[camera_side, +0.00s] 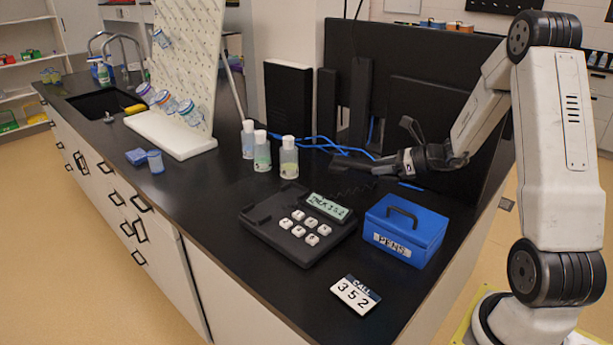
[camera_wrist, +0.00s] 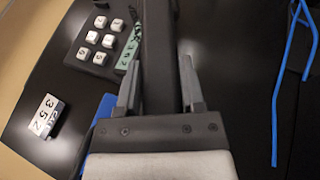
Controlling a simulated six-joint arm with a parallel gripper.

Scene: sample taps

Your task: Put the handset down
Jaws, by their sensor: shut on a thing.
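My gripper (camera_side: 400,160) is shut on the dark handset (camera_side: 358,161), held above the counter behind the phone base. In the wrist view my gripper (camera_wrist: 160,85) has one finger on each side of the handset (camera_wrist: 160,50), which runs up out of the frame. The black phone base (camera_side: 270,222) sits on the counter, with several white keys and a lit display (camera_side: 327,206) that seems to read "TALK 352". Its cradle area at the left looks empty. The base's keys (camera_wrist: 100,40) also show at the upper left of the wrist view.
A blue box (camera_side: 405,228) labelled "PENS" stands right of the base. A card (camera_side: 355,294) reading "CALL 352" lies in front. Several capped bottles (camera_side: 289,158) stand behind the base. Blue cables (camera_side: 325,143) lie at the back. The black counter (camera_side: 215,225) left of the base is clear.

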